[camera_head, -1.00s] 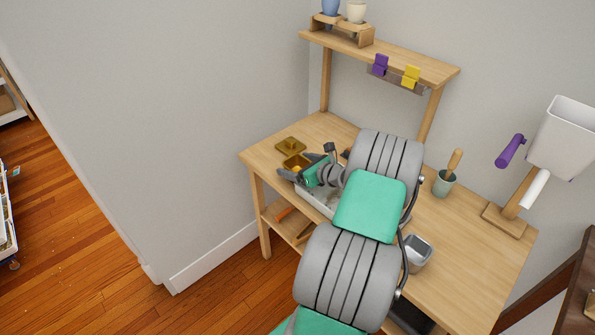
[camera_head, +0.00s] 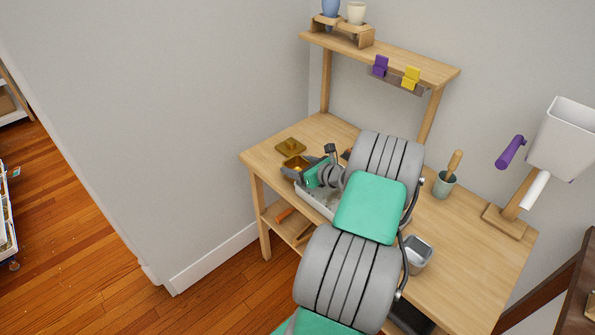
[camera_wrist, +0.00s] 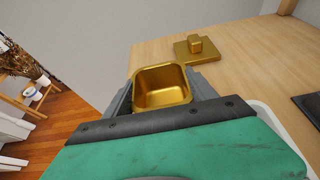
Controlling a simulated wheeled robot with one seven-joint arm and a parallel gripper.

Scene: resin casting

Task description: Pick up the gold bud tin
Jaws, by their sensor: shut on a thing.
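The gold bud tin (camera_wrist: 162,88) is a small open square gold box. In the wrist view it sits between the two grey fingers of my gripper (camera_wrist: 163,98), which is shut on it. In the head view the tin (camera_head: 296,165) shows at the left end of the table, with my gripper (camera_head: 297,168) around it. I cannot tell whether the tin's base touches the table.
A pale tray (camera_head: 318,200) is under my wrist on the wooden table (camera_head: 478,227). A grey-green cup with a wooden-handled tool (camera_head: 444,184) and a grey container (camera_head: 418,254) stand to the right. A raised shelf (camera_head: 400,58) spans the back.

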